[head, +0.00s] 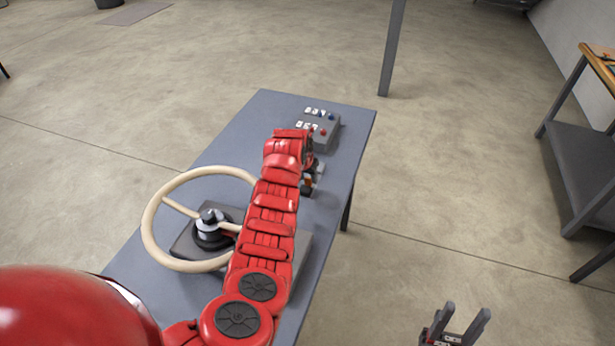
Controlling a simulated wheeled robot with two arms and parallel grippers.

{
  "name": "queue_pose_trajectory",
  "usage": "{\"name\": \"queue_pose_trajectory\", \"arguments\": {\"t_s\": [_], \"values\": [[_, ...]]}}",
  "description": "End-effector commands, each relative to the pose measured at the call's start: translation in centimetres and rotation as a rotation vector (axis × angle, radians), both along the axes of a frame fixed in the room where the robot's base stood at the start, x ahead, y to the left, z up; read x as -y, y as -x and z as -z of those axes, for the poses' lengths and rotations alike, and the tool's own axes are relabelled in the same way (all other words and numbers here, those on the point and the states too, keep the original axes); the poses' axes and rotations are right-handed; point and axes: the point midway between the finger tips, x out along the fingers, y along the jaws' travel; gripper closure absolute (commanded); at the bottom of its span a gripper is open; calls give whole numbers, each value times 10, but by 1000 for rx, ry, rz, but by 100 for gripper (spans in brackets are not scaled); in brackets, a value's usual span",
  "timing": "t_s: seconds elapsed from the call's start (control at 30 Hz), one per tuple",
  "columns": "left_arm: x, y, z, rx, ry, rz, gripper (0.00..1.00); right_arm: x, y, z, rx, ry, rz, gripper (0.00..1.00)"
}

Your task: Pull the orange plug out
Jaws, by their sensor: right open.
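My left arm reaches from the lower left across the table, and its red links hide much of the middle. My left gripper (316,178) is at the arm's far end, low over the table near its right edge, mostly hidden by the wrist. A small orange-brown piece, probably the orange plug (308,184), shows right at the fingers. I cannot tell whether the fingers are closed on it or only beside it, and any socket is hidden. My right gripper (463,325) is open and empty at the bottom right, off the table's side.
The grey table (250,125) holds a cream steering wheel (152,215) on a dark base at left. A grey control box (326,135) with switches and blue and red buttons stands just beyond my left wrist. A grey post (391,50) and a workbench (575,155) stand apart on open floor.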

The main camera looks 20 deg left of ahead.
Motion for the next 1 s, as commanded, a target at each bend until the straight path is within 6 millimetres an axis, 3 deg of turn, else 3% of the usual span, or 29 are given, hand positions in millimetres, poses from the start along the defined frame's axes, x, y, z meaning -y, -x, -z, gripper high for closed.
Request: {"name": "queue_pose_trajectory", "arguments": {"t_s": [0.03, 0.2, 1.0], "values": [[0, 0, 0, 0, 0, 0, 71, 0, 0, 0, 0, 0, 0, 50], [0, 0, 0, -1, 0, 0, 100, 0, 0, 0, 0, 0, 0, 50], [0, 0, 0, -2, 1, 0, 100, 0, 0, 0, 0, 0, 0, 50]]}}
